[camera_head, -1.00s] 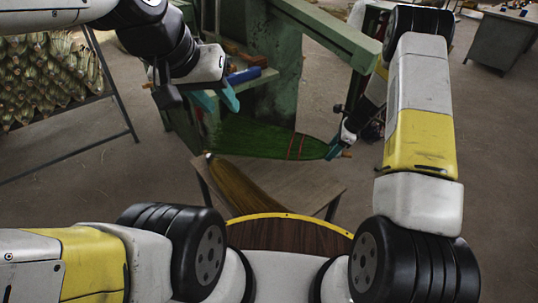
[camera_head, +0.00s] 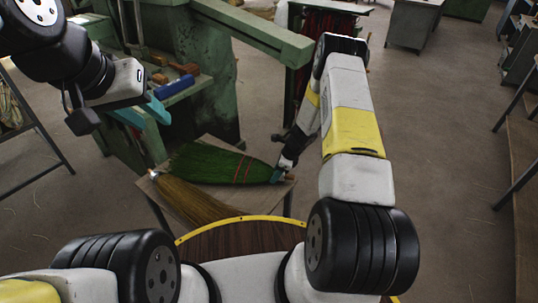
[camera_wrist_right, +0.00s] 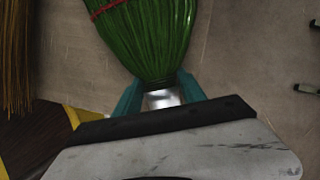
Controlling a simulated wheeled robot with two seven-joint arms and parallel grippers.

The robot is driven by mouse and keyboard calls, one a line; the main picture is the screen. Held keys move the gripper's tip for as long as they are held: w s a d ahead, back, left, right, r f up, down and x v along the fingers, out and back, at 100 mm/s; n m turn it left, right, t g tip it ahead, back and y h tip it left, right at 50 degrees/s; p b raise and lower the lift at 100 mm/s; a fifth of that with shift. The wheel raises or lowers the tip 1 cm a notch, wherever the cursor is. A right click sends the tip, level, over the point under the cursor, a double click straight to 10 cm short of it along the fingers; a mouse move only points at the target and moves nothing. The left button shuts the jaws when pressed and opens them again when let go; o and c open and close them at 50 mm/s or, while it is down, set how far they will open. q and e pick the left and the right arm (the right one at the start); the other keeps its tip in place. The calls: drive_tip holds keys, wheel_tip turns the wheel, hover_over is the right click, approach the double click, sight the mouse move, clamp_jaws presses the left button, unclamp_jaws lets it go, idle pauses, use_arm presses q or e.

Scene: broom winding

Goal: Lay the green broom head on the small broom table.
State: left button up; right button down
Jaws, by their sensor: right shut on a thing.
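The green broom head (camera_head: 212,164) with red bindings is at the small broom table (camera_head: 218,197), its bristles pointing left. Whether it rests on the top or hovers just over it, I cannot tell. My right gripper (camera_head: 279,174) is shut on its narrow right end. The right wrist view shows the teal fingers around the silver neck of the green broom head (camera_wrist_right: 148,35). A tan broom head (camera_head: 195,203) lies on the table's near side, beside the green one. My left gripper (camera_head: 146,112) is over the green machine's bench, teal fingers apart and seemingly empty.
The green machine (camera_head: 190,75) stands behind the table, with blue and wooden tools (camera_head: 174,86) on its bench. A rack stands at the left edge and a long table (camera_head: 525,190) at the right. The floor to the right is open.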

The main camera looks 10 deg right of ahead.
drive_tip(key=shift+f, duration=0.2)
drive_tip(key=c, duration=0.7)
unclamp_jaws()
